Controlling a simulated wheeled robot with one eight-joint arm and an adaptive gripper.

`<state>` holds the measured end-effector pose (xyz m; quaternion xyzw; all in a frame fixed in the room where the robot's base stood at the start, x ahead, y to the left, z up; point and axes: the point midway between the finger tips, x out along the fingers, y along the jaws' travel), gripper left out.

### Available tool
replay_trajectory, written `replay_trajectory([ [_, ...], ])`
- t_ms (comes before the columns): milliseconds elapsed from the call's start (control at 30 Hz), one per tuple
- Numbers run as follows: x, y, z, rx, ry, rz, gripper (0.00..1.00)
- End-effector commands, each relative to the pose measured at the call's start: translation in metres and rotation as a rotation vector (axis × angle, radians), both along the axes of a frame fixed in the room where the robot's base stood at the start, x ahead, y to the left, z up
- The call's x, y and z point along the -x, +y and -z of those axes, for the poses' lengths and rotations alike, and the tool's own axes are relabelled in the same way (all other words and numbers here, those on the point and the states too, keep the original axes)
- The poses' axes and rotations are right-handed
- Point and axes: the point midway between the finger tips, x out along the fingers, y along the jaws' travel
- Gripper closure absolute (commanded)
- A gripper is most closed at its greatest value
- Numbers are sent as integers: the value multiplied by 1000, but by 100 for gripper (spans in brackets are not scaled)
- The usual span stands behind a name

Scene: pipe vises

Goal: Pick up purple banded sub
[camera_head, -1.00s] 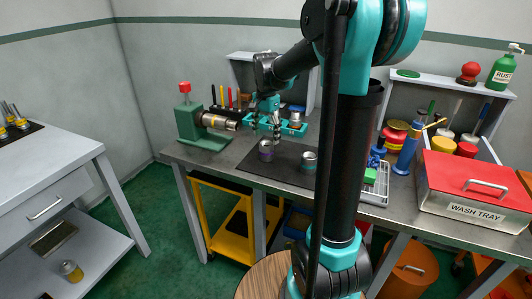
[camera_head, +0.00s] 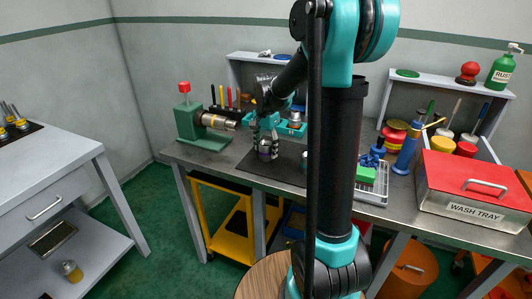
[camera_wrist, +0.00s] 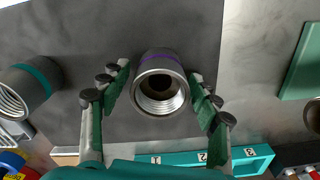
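The purple banded sub (camera_wrist: 160,80) is a short grey metal pipe piece with a purple ring and a threaded bore. In the wrist view it stands between the spread fingers of my gripper (camera_wrist: 160,98), with a gap on each side. In the head view my gripper (camera_head: 264,145) points down at the sub (camera_head: 265,155) on the dark mat and its fingers partly cover it. My gripper is open and holds nothing.
A teal banded sub (camera_wrist: 28,85) stands to the left in the wrist view. A teal tray (camera_wrist: 252,160) with numbered slots lies near the gripper. A green vise (camera_head: 200,130) clamps a pipe at the bench's left. A red wash tray (camera_head: 475,185) is at the right.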

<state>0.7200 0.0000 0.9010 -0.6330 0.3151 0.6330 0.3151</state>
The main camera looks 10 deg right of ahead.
Motion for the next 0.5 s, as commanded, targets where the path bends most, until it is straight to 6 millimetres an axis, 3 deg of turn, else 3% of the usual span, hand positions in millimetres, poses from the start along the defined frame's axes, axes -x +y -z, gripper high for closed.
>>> replay_trajectory([
  [67,0,0,0,0,0,0,52],
  [400,0,0,0,0,0,0,93],
  [500,0,0,0,0,0,0,93],
])
